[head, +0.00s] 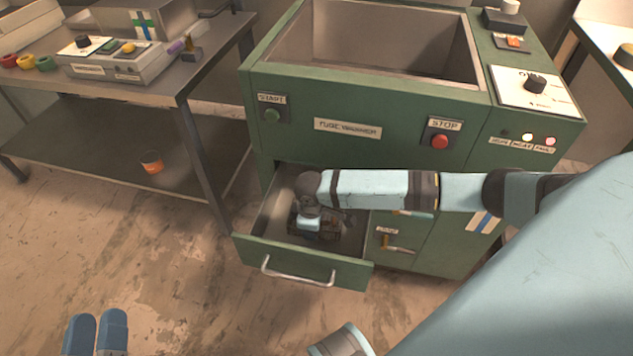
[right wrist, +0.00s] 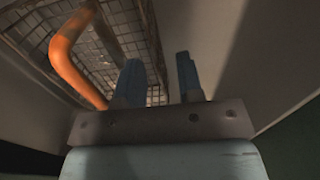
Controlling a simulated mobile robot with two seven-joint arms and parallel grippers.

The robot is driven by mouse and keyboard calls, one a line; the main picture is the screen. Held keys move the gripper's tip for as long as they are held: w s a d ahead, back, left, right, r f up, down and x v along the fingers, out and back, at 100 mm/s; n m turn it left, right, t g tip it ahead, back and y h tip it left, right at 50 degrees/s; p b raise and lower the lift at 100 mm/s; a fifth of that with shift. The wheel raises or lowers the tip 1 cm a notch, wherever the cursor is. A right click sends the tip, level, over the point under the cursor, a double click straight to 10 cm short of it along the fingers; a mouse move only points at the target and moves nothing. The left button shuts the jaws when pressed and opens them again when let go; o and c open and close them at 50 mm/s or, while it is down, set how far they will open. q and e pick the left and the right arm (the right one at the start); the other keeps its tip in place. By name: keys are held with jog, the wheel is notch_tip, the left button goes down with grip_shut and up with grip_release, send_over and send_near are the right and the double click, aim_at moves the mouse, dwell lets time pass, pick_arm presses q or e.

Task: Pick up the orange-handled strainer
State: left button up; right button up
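The strainer shows in the right wrist view as a dark wire mesh basket (right wrist: 117,42) with a thick bent orange handle (right wrist: 66,52). It lies inside the open green drawer (head: 303,263). In the head view my right arm and wrist cover most of the drawer's inside, and the orange handle cannot be made out there. My right gripper (right wrist: 160,80) is open, with its fingers apart and nothing seen between them. The handle is to the left of its fingers. My left gripper (head: 98,325) is empty at the lower left, its two blue fingers slightly apart, away from the drawer.
The green machine (head: 400,125) with its open basin stands above the drawer. A metal table (head: 190,85) on the left carries a control box (head: 118,62) and coloured rings. An orange-banded cup (head: 152,162) stands on its lower shelf. Floor in front is clear.

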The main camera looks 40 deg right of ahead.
jog(key=shift+f, duration=0.9)
jog(key=shift+c, duration=0.5)
grip_shut()
jog(key=shift+r, duration=0.1)
